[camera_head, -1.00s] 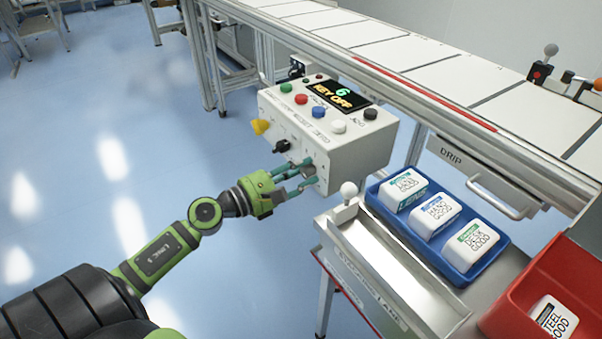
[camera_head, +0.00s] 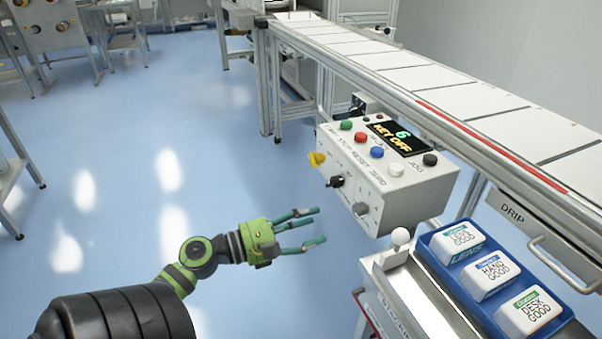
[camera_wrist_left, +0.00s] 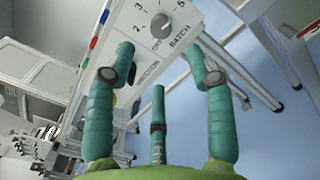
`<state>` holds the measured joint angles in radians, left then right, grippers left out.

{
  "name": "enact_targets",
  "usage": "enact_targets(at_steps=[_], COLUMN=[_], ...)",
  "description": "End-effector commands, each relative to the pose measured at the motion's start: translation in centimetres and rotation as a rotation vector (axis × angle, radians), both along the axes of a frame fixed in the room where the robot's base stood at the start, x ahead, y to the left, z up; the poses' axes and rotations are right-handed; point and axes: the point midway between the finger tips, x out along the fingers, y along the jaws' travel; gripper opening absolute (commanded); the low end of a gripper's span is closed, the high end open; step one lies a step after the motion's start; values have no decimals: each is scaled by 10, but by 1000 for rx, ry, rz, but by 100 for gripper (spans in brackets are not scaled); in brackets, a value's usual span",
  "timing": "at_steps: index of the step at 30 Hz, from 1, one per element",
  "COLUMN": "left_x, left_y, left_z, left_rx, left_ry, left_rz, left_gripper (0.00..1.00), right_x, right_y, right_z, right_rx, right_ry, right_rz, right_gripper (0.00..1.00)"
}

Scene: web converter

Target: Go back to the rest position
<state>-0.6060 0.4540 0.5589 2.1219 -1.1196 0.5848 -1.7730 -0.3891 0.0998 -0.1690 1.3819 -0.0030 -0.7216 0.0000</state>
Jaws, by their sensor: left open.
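My left gripper (camera_head: 312,232) is open and empty, its teal fingers spread in the air to the left of the white control box (camera_head: 400,200). In the left wrist view the open fingers (camera_wrist_left: 160,75) point toward the box face (camera_wrist_left: 185,22), where a grey rotary knob (camera_wrist_left: 160,25) with numbers and the word BATCH shows. The box has coloured buttons and a display (camera_head: 397,138) reading 6 and KEY OFF. A yellow knob (camera_head: 317,158) and a black one (camera_head: 336,181) sit on its front. My right gripper is not seen.
A conveyor (camera_head: 430,85) with white plates runs along the right. A blue tray (camera_head: 450,265) holds white labelled blocks beside a metal chute (camera_head: 425,300) with a white ball knob (camera_head: 401,236). Blue floor (camera_head: 130,200) is open to the left.

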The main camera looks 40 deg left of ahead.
Motion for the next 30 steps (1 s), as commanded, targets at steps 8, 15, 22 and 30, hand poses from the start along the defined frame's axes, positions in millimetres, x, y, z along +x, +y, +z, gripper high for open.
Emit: enact_targets(at_steps=[8,15,22,30], left_x=[-15,-15,-15,4], left_y=[6,6,6,34], left_z=[1,0,0,-46], left_rx=[1,1,1,-595], left_ry=[-1,-1,-1,133], left_rz=[0,0,0,201], left_gripper=[54,54,54,54], right_x=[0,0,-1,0], right_y=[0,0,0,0], right_z=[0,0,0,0], right_rx=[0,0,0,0], right_ry=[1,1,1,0], right_rz=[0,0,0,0], right_gripper=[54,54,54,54])
